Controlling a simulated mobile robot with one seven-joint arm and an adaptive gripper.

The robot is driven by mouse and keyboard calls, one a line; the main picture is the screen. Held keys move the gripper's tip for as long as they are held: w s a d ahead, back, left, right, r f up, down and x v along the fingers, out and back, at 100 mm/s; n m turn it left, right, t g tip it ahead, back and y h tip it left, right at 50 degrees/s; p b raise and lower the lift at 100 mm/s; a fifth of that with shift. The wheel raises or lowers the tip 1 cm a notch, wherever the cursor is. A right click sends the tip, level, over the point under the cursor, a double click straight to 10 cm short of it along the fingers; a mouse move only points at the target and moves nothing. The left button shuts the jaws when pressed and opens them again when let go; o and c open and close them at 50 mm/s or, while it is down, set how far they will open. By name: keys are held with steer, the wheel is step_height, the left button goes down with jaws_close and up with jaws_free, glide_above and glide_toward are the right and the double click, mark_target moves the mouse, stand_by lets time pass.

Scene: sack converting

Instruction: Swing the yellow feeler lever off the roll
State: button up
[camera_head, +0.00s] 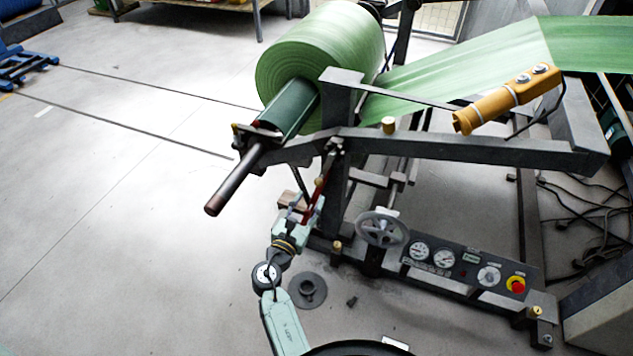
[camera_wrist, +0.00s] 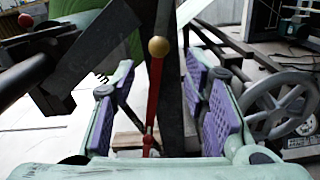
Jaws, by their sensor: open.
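A lever with a red rod and a yellow ball knob (camera_wrist: 158,47) stands upright between my fingers in the wrist view. In the head view its red rod (camera_head: 306,193) shows small and partly hidden beside the frame post. No other yellow lever is clear to me. My gripper (camera_wrist: 162,85) is open, its purple pads on either side of the rod with gaps. In the head view my gripper (camera_head: 303,208) is beside the stand, below the roll. The green roll (camera_head: 318,58) sits on its shaft above. I cannot tell whether any lever touches it.
The dark frame (camera_head: 460,148) carries a yellow push-button box (camera_head: 506,97). A grey handwheel (camera_head: 382,229) and a gauge panel (camera_head: 470,268) are right of my gripper. The roll's shaft end (camera_head: 232,183) juts out left.

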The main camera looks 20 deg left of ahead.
mark_target(317, 186)
steer(key=w, duration=0.8)
steer(key=shift+w+d+p, duration=0.1)
steer(key=shift+p, duration=0.2)
jaws_close()
stand_by(0.4)
